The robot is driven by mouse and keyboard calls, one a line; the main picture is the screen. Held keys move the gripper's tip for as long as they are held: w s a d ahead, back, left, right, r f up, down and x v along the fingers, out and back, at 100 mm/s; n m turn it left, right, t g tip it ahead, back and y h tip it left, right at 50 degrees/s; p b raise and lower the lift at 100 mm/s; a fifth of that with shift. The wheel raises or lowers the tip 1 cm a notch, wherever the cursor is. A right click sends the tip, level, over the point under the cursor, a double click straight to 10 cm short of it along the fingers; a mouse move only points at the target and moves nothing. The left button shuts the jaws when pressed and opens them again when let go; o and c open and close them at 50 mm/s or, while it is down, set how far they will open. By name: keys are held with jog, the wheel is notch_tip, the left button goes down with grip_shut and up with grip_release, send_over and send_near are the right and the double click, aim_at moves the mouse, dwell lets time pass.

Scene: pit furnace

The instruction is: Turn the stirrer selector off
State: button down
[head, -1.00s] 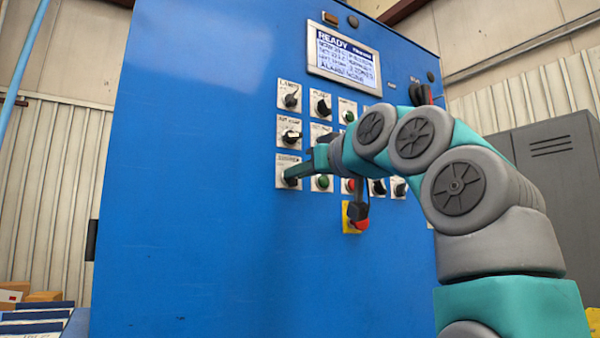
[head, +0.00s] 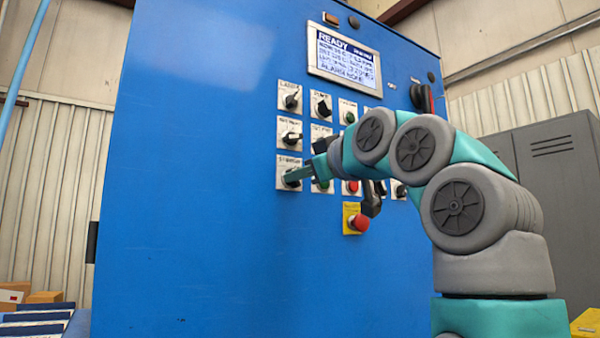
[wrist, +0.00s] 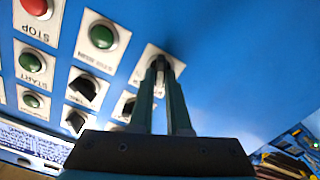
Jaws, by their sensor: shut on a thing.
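The stirrer selector (head: 283,163) is the lowest switch in the left column of the blue panel, a dark knob on a pale labelled plate. My gripper (head: 291,177) reaches in from the right and is at this knob. In the wrist view the two green fingers of my gripper (wrist: 162,68) are shut on the selector's knob, in front of its plate (wrist: 147,56). The fingers cover most of the knob, so I cannot tell which position it points to.
A selector (head: 290,138) sits directly above and a green button (wrist: 102,36) is beside it. A red emergency stop (head: 360,223) on a yellow plate is lower right. The display (head: 343,62) is above. The panel left of the switches is bare.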

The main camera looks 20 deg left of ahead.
jog(key=shift+n, duration=0.5)
jog(key=c, duration=0.9)
grip_release()
jog(key=b+v, duration=0.1)
jog(key=v, duration=0.6)
jog(key=shift+s+d+b, duration=0.25)
jog(key=shift+d+b, duration=0.05)
jog(key=shift+b, duration=0.1)
